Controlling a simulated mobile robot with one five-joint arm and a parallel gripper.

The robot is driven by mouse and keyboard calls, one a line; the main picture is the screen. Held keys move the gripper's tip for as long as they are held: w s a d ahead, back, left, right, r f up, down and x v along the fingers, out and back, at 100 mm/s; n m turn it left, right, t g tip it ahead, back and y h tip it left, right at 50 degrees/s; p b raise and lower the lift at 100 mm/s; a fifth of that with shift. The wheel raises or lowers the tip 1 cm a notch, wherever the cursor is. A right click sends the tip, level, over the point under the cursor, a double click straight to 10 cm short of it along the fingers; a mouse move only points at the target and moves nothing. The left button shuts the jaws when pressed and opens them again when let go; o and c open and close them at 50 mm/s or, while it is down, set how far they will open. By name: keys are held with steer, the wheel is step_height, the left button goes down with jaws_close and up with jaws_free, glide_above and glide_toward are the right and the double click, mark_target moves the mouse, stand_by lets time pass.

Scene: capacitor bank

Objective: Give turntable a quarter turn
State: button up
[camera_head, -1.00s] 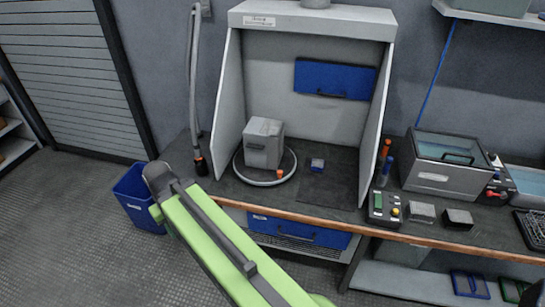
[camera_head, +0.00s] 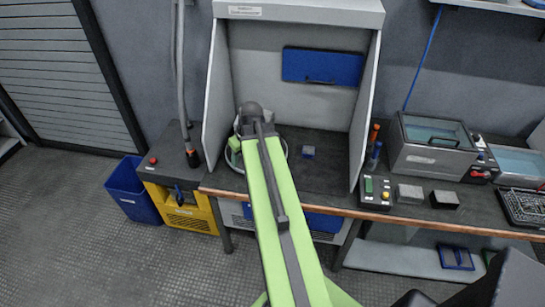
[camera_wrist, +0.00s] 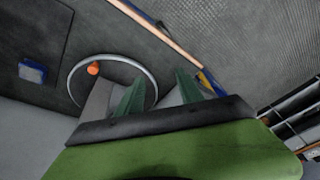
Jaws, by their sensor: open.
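The turntable is a dark round plate with a pale rim. In the wrist view the rim (camera_wrist: 118,57) curves around an orange peg (camera_wrist: 94,68). A grey box (camera_wrist: 95,108) stands on it, partly hidden by my gripper; only a sliver shows in the head view. My gripper (camera_wrist: 158,86) is open, with its two green fingers apart over the turntable. Grey surface shows beside and between the fingers; I cannot tell whether they touch the box.
The booth walls (camera_head: 218,85) rise on both sides of the turntable. A small blue block (camera_head: 308,152) lies right of it. A control box (camera_head: 376,191) stands outside the right wall. A yellow cart (camera_head: 181,208) and a blue bin (camera_head: 132,190) are at left.

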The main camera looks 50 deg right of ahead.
steer(key=s+d+r+m+t+h+p, duration=0.15)
steer(key=s+d, duration=0.25)
steer(key=d, duration=0.4)
steer(key=s+d+r+n, duration=0.1)
steer(key=s+d+r, duration=0.1)
steer(key=s+d, duration=0.35)
steer(key=shift+m, duration=0.25)
steer(key=b+x, duration=0.5)
steer(key=x, duration=0.1)
steer(key=b+x, duration=0.5)
steer(key=x, duration=0.1)
steer(key=w+b+x, duration=0.1)
steer(key=b+x, duration=0.5)
steer(key=shift+w+d+r, duration=0.1)
steer(key=shift+d+r, duration=0.1)
steer(key=shift+d, duration=0.15)
steer(key=shift+w+f, duration=0.25)
steer(key=shift+f, duration=0.05)
steer(key=shift+r, duration=0.1)
jaws_close()
